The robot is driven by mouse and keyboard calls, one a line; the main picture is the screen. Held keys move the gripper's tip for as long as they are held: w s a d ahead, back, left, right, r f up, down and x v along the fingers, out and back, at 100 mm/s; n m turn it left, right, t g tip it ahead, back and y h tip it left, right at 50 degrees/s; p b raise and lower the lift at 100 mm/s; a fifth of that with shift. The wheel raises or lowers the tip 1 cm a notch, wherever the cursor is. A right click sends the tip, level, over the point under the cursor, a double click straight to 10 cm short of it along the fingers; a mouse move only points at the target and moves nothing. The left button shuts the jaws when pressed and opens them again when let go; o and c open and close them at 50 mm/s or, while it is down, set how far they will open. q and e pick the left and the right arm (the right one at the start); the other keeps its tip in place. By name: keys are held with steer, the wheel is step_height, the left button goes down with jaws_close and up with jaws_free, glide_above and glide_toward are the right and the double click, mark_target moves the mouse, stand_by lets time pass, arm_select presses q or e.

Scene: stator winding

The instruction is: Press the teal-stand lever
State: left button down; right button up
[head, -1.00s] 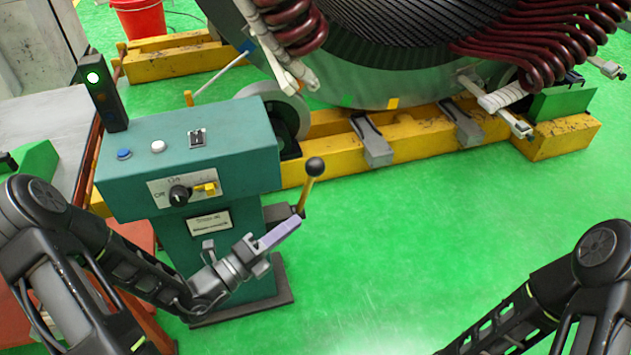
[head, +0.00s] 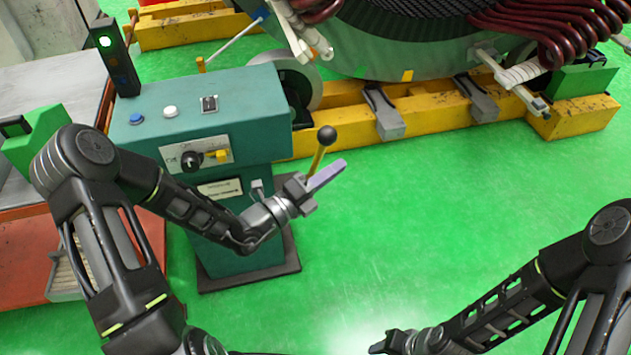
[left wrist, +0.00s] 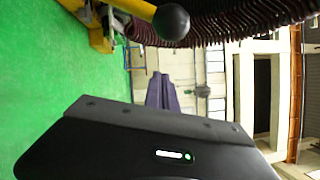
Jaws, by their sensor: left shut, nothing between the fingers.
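The teal stand (head: 235,100) stands left of centre in the head view, with buttons, a dial and a yellow switch. Its lever is a yellow rod with a black ball knob (head: 327,135), tilted up at the stand's right side. My left gripper (head: 330,172) is shut and empty, just below the knob and beside the rod. It hides the rod's lower part, and I cannot tell whether it touches. In the left wrist view the knob (left wrist: 171,21) is at the top, above the shut fingers (left wrist: 160,92). My right gripper (head: 385,347) is low at the bottom edge, its jaws unclear.
A large stator (head: 420,55) with dark red coils rests behind on a yellow base (head: 435,118). A workbench (head: 60,90) is at left. Green floor at right is clear.

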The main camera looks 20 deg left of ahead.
mark_target(321, 128)
arm_select(q)
steer(key=shift+w+a+r, duration=0.3)
steer(key=shift+w+a, duration=0.35)
steer(key=shift+w, duration=0.1)
steer(key=shift+w+a+r, duration=0.25)
steer(key=shift+w+a, duration=0.35)
steer(key=shift+w, duration=0.15)
steer(key=shift+n, duration=0.7)
steer(key=w+a+r+p, duration=0.1)
steer(key=w+r+p, duration=0.1)
steer(key=p, duration=0.1)
steer(key=w+a+r+p, duration=0.1)
steer(key=w+p, duration=0.1)
steer(key=shift+a+r, duration=0.15)
steer(key=shift+a, duration=0.15)
steer(key=shift+w+a, duration=0.15)
steer(key=shift+w, duration=0.1)
steer(key=shift+g, duration=0.3)
